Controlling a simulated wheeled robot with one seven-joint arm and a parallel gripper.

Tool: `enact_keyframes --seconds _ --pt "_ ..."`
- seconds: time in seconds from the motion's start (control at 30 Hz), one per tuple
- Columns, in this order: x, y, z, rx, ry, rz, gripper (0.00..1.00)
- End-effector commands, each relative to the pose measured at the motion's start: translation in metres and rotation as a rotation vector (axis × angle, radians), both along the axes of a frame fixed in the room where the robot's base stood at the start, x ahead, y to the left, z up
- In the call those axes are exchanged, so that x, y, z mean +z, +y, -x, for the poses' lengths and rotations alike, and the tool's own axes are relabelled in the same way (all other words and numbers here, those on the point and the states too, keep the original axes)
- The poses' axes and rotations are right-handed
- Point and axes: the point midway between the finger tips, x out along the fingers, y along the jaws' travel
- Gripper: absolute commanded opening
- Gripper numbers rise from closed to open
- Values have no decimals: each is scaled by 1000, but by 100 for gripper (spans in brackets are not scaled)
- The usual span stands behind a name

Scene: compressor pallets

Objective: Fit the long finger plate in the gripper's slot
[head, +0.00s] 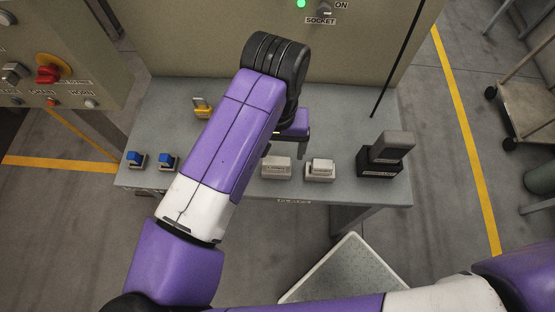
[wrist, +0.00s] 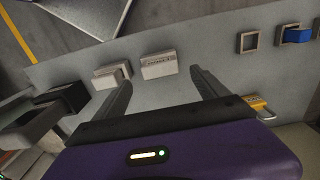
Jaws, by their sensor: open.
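My gripper (wrist: 161,77) is open and empty, its two long dark fingers spread above the grey table (head: 330,105). In the head view my arm hides most of it. A pale labelled block (head: 276,167) lies near the table's front edge; in the wrist view it (wrist: 158,66) shows just beyond and between the fingertips. A second pale block (head: 320,170), with a raised part, sits beside it, also in the wrist view (wrist: 111,76). Labels are too small to read. I cannot tell which thing is the long finger plate, and no slot is clear.
A dark box (head: 378,163) with a grey block (head: 392,146) stands at the table's right. Blue pieces in small holders (head: 135,158) stand at the left; an empty holder (wrist: 248,42) shows in the wrist view. A yellow padlock-like thing (head: 202,108) lies behind. A panel wall rises behind.

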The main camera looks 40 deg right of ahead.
Motion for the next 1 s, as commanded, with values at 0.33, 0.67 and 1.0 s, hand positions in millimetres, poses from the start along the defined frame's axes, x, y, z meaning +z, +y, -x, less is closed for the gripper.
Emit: enact_keyframes --seconds 0.33,0.67,1.0 --pt "-52 0 0 1 1 0 84" --pt "-68 0 0 0 -1 -1 84" --pt "-67 0 0 0 0 0 84"
